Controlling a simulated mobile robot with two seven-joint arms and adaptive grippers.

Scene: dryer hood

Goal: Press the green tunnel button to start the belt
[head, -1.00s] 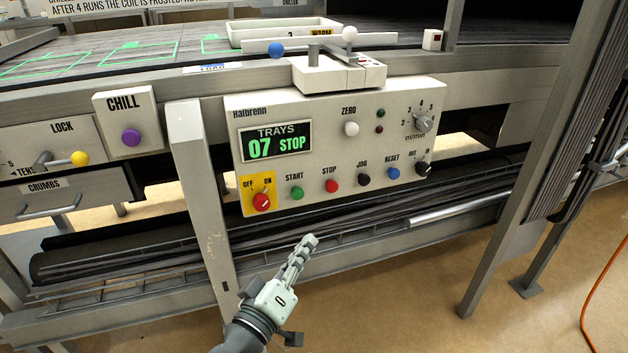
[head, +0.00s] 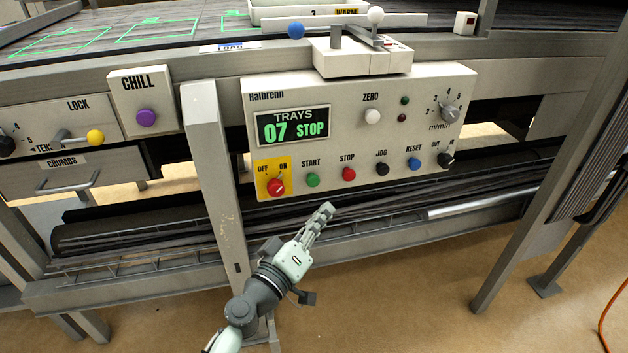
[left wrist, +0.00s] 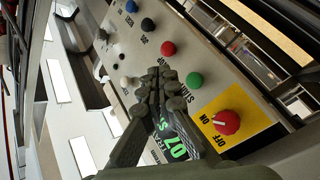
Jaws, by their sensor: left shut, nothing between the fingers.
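The green START button (head: 313,180) sits in the lower row of the beige control panel (head: 440,95). It is between the red OFF/ON switch (head: 276,187) on its yellow plate and the red STOP button (head: 348,174). The panel display (head: 292,125) reads TRAYS 07 STOP. My left gripper (head: 327,207) is shut and empty, below and slightly right of the green button in the head view. In the left wrist view the shut fingertips (left wrist: 160,76) show near the green button (left wrist: 193,80), which stands right of them. I cannot tell the gap to the panel. My right gripper is not in view.
Black JOG (head: 382,169) and blue RESET (head: 414,164) buttons continue the row. A grey frame post (head: 212,170) stands left of the panel.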

